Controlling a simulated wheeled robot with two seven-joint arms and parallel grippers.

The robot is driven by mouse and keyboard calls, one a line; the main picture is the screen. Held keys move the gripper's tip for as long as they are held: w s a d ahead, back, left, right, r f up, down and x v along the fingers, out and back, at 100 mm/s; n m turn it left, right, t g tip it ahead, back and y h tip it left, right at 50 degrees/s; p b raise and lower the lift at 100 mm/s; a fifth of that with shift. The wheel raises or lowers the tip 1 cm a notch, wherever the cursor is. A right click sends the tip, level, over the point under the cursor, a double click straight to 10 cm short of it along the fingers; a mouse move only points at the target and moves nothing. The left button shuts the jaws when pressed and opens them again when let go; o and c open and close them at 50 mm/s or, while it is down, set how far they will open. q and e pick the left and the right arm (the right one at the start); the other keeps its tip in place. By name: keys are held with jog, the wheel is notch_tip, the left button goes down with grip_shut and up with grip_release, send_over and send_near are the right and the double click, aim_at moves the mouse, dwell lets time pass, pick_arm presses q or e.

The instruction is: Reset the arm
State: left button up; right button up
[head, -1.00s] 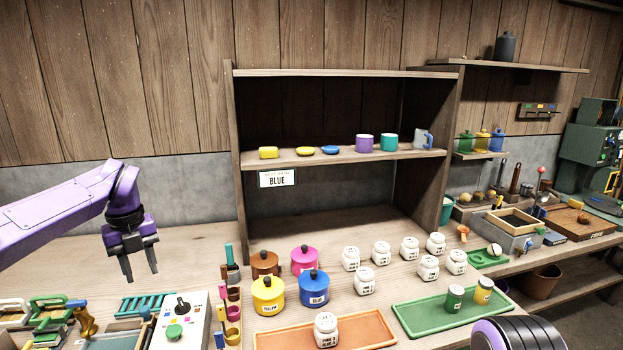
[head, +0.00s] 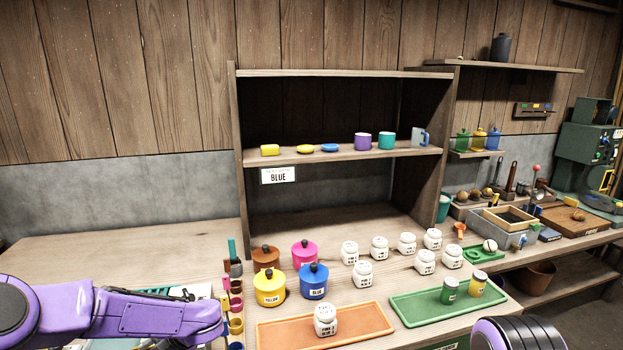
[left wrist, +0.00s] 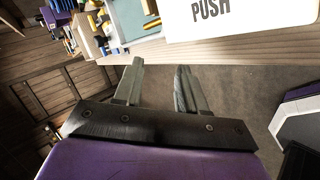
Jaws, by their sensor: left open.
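My left arm (head: 130,312), purple with dark joints, lies low across the bottom left of the head view. Its gripper is out of the head view. In the left wrist view my left gripper (left wrist: 157,85) is open, with a gap between its two grey fingers and nothing held. Below the fingers that view shows floor, with the bench edge (left wrist: 150,55) above them. My right gripper is in neither view; only a dark ribbed part of my own body shows at the bottom right of the head view.
Yellow (head: 269,289), blue (head: 314,284), brown (head: 265,258) and pink (head: 305,254) pots stand on the bench. White jars (head: 379,248) stand right of them. An orange tray (head: 370,318) holds one jar; a green tray (head: 420,309) holds two small jars. The bench's back left is clear.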

pick_arm(q)
jog(key=s+d+f+m+t, duration=0.2)
jog(key=s+f+m+t, duration=0.2)
jog(key=s+f+m, duration=0.45)
jog(key=s+d+f+m+g+h, duration=0.1)
jog(key=s+f+m+h, duration=0.1)
jog(key=s+f+m, duration=0.5)
jog(key=s+d+f+m+g+h, duration=0.15)
jog(key=s+m, duration=0.25)
jog(key=s, duration=0.6)
jog(key=s+d+f+m+h, duration=0.1)
jog(key=s+f+m+h, duration=0.2)
jog(key=s+m, duration=0.45)
notch_tip(320, 180, down, 9)
jog(key=n+b, duration=0.1)
jog(key=b, duration=0.9)
jog(key=shift+s+n, duration=0.3)
jog(key=shift+n, duration=0.1)
